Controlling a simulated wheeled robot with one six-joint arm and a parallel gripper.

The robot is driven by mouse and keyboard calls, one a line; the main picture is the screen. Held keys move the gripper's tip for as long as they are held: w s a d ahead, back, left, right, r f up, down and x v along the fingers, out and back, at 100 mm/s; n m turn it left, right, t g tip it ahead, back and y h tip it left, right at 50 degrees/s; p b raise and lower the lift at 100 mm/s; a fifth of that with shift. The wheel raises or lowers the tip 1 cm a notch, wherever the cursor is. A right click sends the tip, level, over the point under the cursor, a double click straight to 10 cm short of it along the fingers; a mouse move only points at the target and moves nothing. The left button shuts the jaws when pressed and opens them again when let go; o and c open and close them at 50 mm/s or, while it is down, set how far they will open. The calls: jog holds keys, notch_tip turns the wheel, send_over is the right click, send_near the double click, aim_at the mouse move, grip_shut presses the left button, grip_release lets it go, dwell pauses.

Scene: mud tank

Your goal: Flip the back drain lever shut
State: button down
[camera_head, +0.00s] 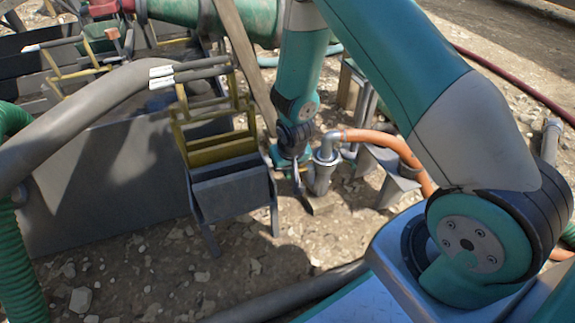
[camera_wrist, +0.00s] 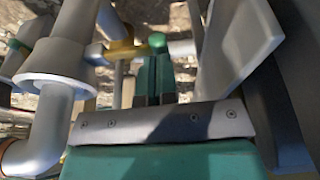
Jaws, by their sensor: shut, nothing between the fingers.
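In the wrist view, a small yellow fitting (camera_wrist: 122,52) with a rounded green end (camera_wrist: 157,43) sits across a grey pipe, just beyond my fingertips. It looks like the drain valve and its lever, but I cannot tell which way the lever is turned or whether it is the back one. My gripper (camera_wrist: 154,62) is shut and empty, its fingertips close below the green end; contact is unclear. In the head view, my gripper (camera_head: 304,198) points down beside an upright grey pipe fitting (camera_head: 321,172). The lever cannot be made out there.
The grey tank wall (camera_head: 108,180) and a yellow-framed dark box (camera_head: 231,188) stand left of my gripper. An orange hose (camera_head: 385,140) runs right from the pipe fitting. In the wrist view, a pale slanted plate (camera_wrist: 238,45) stands close right and a flanged pipe (camera_wrist: 58,70) left.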

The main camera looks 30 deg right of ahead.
jog(key=shift+a+f+p, duration=0.25)
jog(key=shift+f+p, duration=0.2)
jog(key=shift+r+p, duration=0.8)
jog(key=shift+p, duration=0.05)
jog(key=shift+r, duration=0.3)
jog(key=w+a+p+v, duration=0.1)
jog(key=p+v, duration=0.8)
jog(key=v, duration=0.4)
jog(key=shift+r, duration=0.25)
jog(key=shift+w, duration=0.15)
